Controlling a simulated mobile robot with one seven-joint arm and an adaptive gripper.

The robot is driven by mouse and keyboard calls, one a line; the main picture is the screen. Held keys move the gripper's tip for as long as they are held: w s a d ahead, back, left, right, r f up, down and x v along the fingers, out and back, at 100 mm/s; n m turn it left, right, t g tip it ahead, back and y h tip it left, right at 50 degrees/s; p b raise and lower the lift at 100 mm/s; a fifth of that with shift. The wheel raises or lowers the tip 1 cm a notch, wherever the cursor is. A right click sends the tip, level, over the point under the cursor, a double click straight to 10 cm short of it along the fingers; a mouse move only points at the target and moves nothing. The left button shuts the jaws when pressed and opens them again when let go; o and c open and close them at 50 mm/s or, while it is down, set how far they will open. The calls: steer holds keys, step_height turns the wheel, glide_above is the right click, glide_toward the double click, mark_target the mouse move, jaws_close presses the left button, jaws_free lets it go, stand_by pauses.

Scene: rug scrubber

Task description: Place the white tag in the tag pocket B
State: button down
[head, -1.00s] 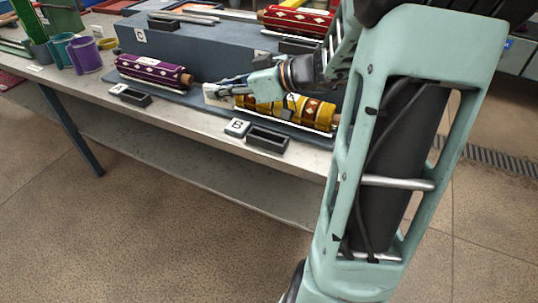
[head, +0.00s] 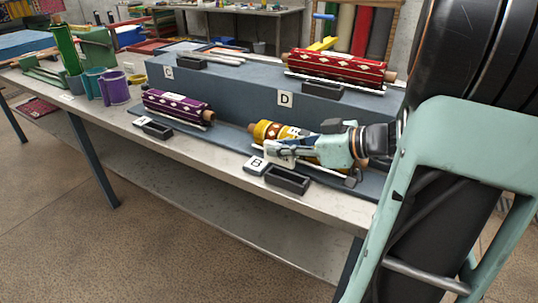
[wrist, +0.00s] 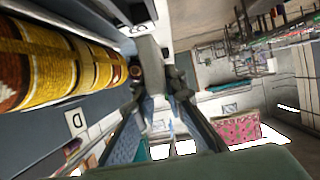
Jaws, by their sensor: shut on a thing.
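My gripper (head: 285,150) is shut on the white tag (head: 277,153), a small pale piece at its fingertips, partly covered by the fingers. It is held in front of the yellow patterned roll (head: 265,131), above and behind tag pocket B. Tag pocket B (head: 287,181) is a small dark open tray at the table's front edge, with the white B label block (head: 257,165) at its left. The tag appears apart from the pocket. In the wrist view the fingers (wrist: 160,90) show, but I cannot make out the tag clearly.
A purple roll (head: 178,105) lies left, with pocket A (head: 157,130) before it. A red roll (head: 335,67) and pocket D (head: 322,92) are on the raised blue-grey step (head: 230,88). Pocket C (head: 192,63) is at its left. Cups (head: 115,88) stand far left.

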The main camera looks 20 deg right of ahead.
mark_target(289, 167)
steer(key=shift+s+d+f, duration=0.3)
steer(key=shift+d+f, duration=0.05)
steer(key=shift+f, duration=0.2)
steer(key=shift+s+d+f, duration=0.25)
steer(key=shift+d+f, duration=0.05)
steer(key=shift+f, duration=0.25)
steer(key=shift+s+d+f+b, duration=0.15)
steer(key=shift+f+b, duration=0.15)
steer(key=shift+f, duration=1.4)
steer(key=shift+f, duration=0.15)
steer(key=c, duration=2)
jaws_free()
steer(key=shift+r, duration=0.25)
steer(key=v, duration=1.2)
steer(key=shift+f+p, duration=0.1)
steer(key=shift+p, duration=0.3)
